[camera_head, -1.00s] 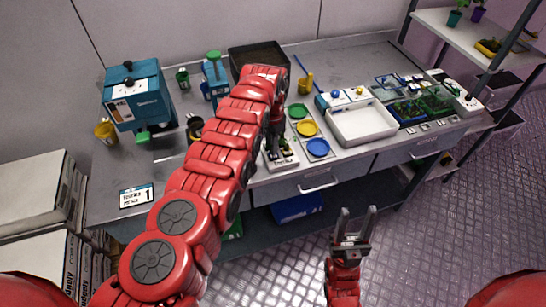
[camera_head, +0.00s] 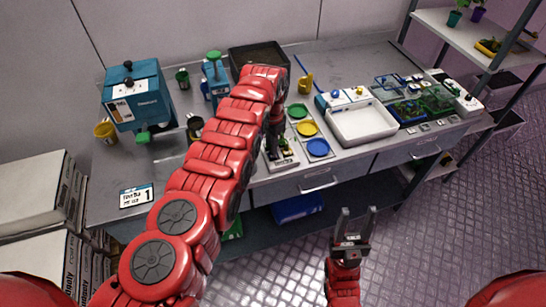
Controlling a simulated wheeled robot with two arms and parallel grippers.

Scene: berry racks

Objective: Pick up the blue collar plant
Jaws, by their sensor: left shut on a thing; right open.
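My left arm reaches over the bench, and its gripper (camera_head: 276,143) points down at a small white stand (camera_head: 287,163) near the front edge. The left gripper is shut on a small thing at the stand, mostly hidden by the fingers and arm. I cannot make out a blue collar on it, nor whether it is clear of the stand. My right gripper (camera_head: 355,223) is open and empty, in front of the bench over the floor.
Green, yellow and blue dishes (camera_head: 318,147) lie right of the stand. Further right are a white tray (camera_head: 361,124) and a rack with green and blue parts (camera_head: 436,99). A blue machine (camera_head: 138,97) stands at left. Potted plants (camera_head: 455,18) sit on the right shelf.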

